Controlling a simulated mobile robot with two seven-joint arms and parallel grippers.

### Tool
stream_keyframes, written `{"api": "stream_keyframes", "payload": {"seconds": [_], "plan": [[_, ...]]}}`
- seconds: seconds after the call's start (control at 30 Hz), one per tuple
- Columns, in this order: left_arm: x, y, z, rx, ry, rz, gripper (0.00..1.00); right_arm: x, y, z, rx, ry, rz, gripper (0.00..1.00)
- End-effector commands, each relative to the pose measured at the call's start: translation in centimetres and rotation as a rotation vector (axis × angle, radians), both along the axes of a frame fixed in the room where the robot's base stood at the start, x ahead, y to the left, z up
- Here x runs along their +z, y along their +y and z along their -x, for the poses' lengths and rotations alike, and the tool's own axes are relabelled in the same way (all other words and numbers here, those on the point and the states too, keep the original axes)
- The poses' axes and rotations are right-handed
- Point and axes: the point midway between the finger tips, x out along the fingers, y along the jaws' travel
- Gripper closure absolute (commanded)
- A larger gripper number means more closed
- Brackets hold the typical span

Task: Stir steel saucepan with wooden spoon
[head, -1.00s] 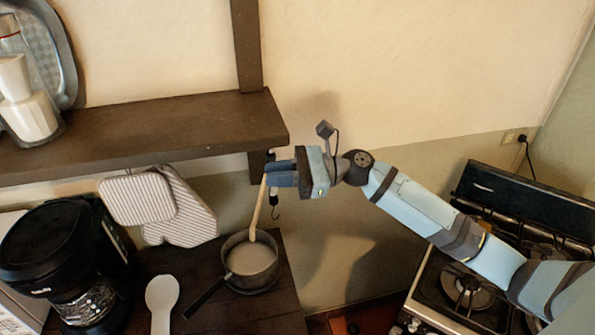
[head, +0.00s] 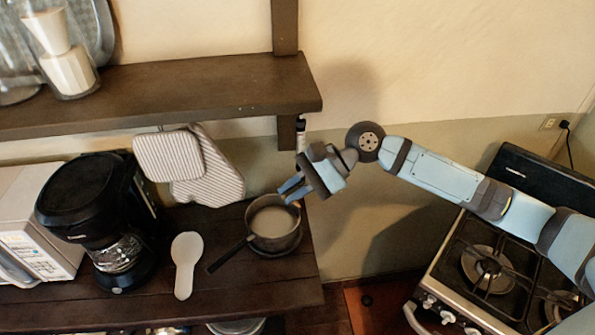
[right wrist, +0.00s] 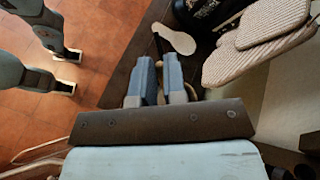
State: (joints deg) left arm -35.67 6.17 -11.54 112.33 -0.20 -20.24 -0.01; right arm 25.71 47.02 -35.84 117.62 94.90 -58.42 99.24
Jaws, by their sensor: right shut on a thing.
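The steel saucepan (head: 284,241) stands on the dark counter near its right end, its dark handle pointing to the lower left. Pale contents (head: 270,220) show inside. My right gripper (head: 291,189) is low at the pan's back rim, its fingers slanting down to the left. It is shut on the wooden spoon, which the fingers mostly hide in the head view. In the right wrist view a tan piece (right wrist: 190,92), probably the spoon, shows by the fingers. I cannot tell how deep the spoon reaches.
A white spoon rest (head: 186,265) lies left of the pan. A black coffee maker (head: 92,205) and a toaster-like appliance (head: 38,235) stand farther left. Striped oven mitts (head: 210,170) hang behind, under the wall shelf (head: 190,95). A stove (head: 480,270) is at the right.

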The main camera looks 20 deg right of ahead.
Motion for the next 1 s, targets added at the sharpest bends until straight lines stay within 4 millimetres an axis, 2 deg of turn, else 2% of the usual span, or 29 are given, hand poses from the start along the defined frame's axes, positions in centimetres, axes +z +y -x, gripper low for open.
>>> {"api": "stream_keyframes", "payload": {"seconds": [0.93, 1.0], "plan": [[0.1, -0.1, 0.0, 0.000, -0.001, 0.002, 0.57, -7.2, 6.2, 6.3, 0.376, -0.210, 0.684, 1.00], [-0.4, -0.1, 0.1, -0.004, -0.002, -0.002, 0.57, -7.9, 6.7, 6.8, 0.406, -0.225, 0.735, 1.00]]}}
